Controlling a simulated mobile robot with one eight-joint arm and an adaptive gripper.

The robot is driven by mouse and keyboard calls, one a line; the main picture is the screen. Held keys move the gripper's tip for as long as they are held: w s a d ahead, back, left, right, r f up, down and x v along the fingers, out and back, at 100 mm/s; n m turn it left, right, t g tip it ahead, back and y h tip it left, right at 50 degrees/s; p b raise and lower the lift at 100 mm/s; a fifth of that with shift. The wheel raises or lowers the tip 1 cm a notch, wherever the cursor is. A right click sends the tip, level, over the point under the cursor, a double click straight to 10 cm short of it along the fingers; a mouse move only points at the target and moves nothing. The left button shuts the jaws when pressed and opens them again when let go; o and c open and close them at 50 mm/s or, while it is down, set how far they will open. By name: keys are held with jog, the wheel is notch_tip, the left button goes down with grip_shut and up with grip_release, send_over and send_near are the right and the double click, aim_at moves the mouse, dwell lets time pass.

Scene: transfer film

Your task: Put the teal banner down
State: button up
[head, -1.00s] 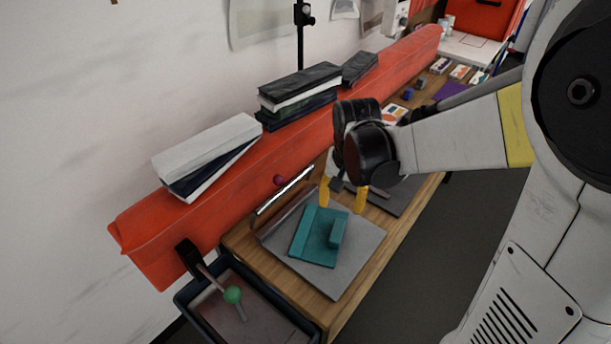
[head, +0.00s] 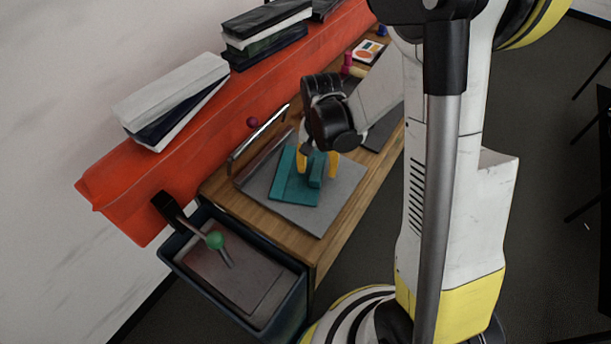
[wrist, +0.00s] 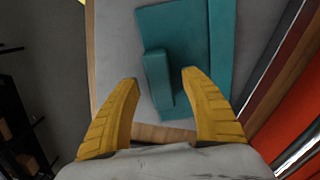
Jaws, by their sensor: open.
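The teal banner (head: 291,186) lies flat on a grey plate (head: 323,211) on the wooden table, with a raised teal block-like grip (head: 316,170) on its top. My gripper (head: 318,165) is above the banner, its yellow fingers pointing down on either side of the grip. In the wrist view the gripper (wrist: 160,85) is open, and the grip (wrist: 157,80) stands between and just beyond the fingertips, with gaps visible at both sides. Whether a fingertip touches the banner cannot be told.
A dark bin (head: 296,300) with a green-knobbed lever (head: 214,240) above it stands at the table's near end. A long red beam (head: 150,182) with books (head: 175,95) on it runs along the wall.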

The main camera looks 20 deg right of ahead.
jog(key=shift+f, duration=0.7)
jog(key=shift+r, duration=0.1)
grip_shut()
jog(key=shift+r, duration=0.1)
